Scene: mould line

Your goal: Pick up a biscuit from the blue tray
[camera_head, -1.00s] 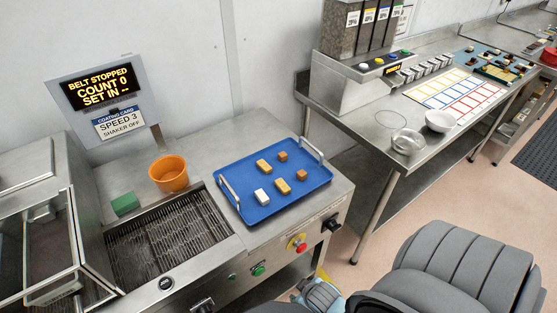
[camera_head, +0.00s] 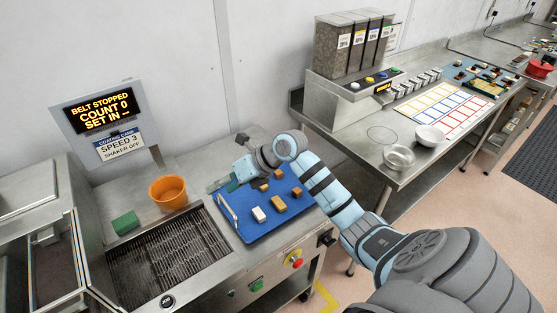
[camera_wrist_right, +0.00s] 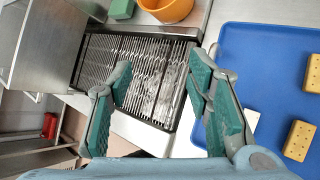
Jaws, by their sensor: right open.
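The blue tray (camera_head: 248,233) holds several small pieces: a white block (camera_head: 258,214), a tan biscuit (camera_head: 279,204), a second tan biscuit (camera_head: 264,186) partly hidden by my arm, and two brown cubes, one at the right (camera_head: 297,192). My right gripper (camera_head: 234,182) is over the tray's back left part, with its arm crossing above the tray. In the right wrist view the gripper (camera_wrist_right: 160,72) is open and empty, with the belt grate between its fingers. The tray (camera_wrist_right: 262,60) and a tan biscuit (camera_wrist_right: 300,140) lie right of the fingers. My left gripper is not in view.
An orange bowl (camera_head: 168,192) and a green block (camera_head: 125,222) stand behind the belt grate (camera_head: 160,258), left of the tray. A bench at right holds two bowls, including a white one (camera_head: 430,136).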

